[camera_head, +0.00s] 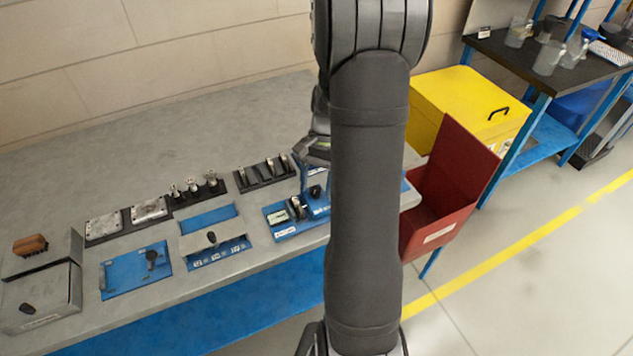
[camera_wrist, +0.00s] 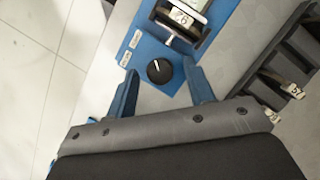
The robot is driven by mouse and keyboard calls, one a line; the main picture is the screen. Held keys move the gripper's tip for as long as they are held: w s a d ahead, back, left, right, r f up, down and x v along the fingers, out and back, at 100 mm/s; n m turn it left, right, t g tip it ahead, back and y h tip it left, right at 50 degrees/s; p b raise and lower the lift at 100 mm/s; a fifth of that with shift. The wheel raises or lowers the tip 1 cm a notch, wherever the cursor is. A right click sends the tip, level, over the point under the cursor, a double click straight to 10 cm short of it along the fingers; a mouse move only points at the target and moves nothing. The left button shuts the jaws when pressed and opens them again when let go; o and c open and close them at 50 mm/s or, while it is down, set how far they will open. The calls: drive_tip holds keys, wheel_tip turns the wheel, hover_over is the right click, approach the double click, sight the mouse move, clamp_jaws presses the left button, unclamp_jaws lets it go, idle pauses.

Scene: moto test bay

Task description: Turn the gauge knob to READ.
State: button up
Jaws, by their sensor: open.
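The gauge knob (camera_wrist: 159,71) is round and black with a white pointer line, which points to the upper left in the wrist view. Two small white labels (camera_wrist: 130,48) lie beyond it; their text is too small to read. In the head view my gripper (camera_head: 315,180) is over the panel's right part, partly hidden by my arm.
On the grey bench (camera_head: 250,115), dark racks with metal parts (camera_head: 263,174) stand behind the panel. A blue plate with a black knob (camera_head: 135,270) and grey boxes (camera_head: 40,300) are left. A red open bin (camera_head: 425,215) and yellow box (camera_head: 470,100) stand right.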

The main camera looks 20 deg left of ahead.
drive_tip(key=c, duration=1)
drive_tip(key=shift+n, duration=0.4)
drive_tip(key=n+h, duration=0.1)
drive_tip(key=n, duration=0.2)
drive_tip(key=shift+a, duration=0.15)
drive_tip(key=n+h, duration=0.1)
drive_tip(key=n, duration=0.1)
drive_tip(key=n+t, duration=0.1)
drive_tip(key=n, duration=0.1)
drive_tip(key=shift+s+a+h, duration=0.1)
drive_tip(key=shift+a+h, duration=0.05)
drive_tip(key=shift+h, duration=0.25)
drive_tip(key=n+t+h, duration=0.1)
drive_tip(key=n, duration=0.3)
drive_tip(key=shift+s+a, duration=0.1)
drive_tip(key=shift+s+n+t+h, duration=0.15)
drive_tip(key=shift+n+t, duration=0.25)
drive_tip(key=shift+n, duration=0.65)
drive_tip(key=shift+w+n+t+h, duration=0.15)
drive_tip(key=shift+n+t, duration=0.25)
drive_tip(key=shift+n, duration=0.65)
drive_tip(key=shift+s, duration=0.1)
drive_tip(key=o, duration=1)
